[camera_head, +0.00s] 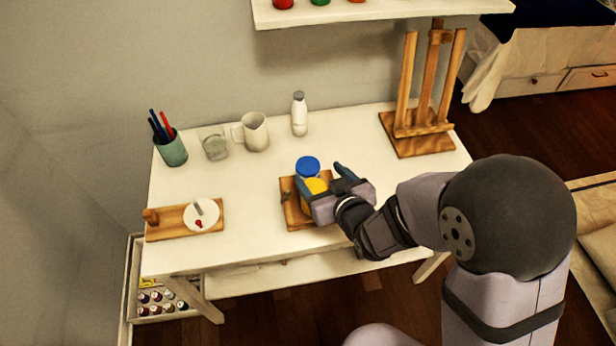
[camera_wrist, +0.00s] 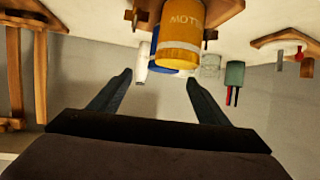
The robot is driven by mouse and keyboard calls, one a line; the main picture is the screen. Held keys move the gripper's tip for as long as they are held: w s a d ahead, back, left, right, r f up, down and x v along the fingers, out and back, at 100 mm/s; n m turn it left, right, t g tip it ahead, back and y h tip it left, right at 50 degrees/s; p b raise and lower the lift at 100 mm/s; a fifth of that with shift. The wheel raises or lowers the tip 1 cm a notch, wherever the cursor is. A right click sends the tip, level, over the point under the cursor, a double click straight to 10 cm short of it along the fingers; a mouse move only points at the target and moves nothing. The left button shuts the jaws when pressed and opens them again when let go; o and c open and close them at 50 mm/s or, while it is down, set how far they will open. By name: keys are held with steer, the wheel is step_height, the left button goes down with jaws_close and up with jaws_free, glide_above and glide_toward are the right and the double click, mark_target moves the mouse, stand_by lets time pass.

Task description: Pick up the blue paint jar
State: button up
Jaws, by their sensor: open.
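The blue paint jar (camera_head: 308,166) stands on a wooden tray (camera_head: 291,216) on the white table. A yellow jar (camera_head: 315,187) stands in front of it. In the wrist view, which is upside down, the yellow jar (camera_wrist: 181,35) with part of a printed label hides most of the blue jar (camera_wrist: 160,62). My gripper (camera_head: 321,177) is at the tray's right side, close to both jars, and partly covers the yellow one. Its two fingers (camera_wrist: 158,79) are spread apart with nothing between them. I cannot tell whether a finger touches a jar.
Behind the tray stand a white bottle (camera_head: 299,114), a pitcher (camera_head: 254,132), a glass (camera_head: 215,144) and a pen cup (camera_head: 171,149). A board with a white palette (camera_head: 201,216) lies left. A wooden easel (camera_head: 420,130) stands back right. A shelf (camera_head: 380,12) overhangs the back.

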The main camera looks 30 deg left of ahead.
mark_target(308, 166)
steer(key=shift+s+a, duration=0.3)
steer(key=shift+a, duration=0.2)
steer(key=shift+x, duration=1.05)
steer(key=shift+w+f+p, duration=0.1)
steer(key=shift+f+p, duration=0.05)
steer(key=shift+p, duration=0.15)
steer(key=shift+p+x, duration=0.65)
steer(key=shift+x, duration=1.85)
steer(key=shift+w+d+f, duration=0.1)
steer(key=shift+d, duration=0.05)
steer(key=c, duration=1.3)
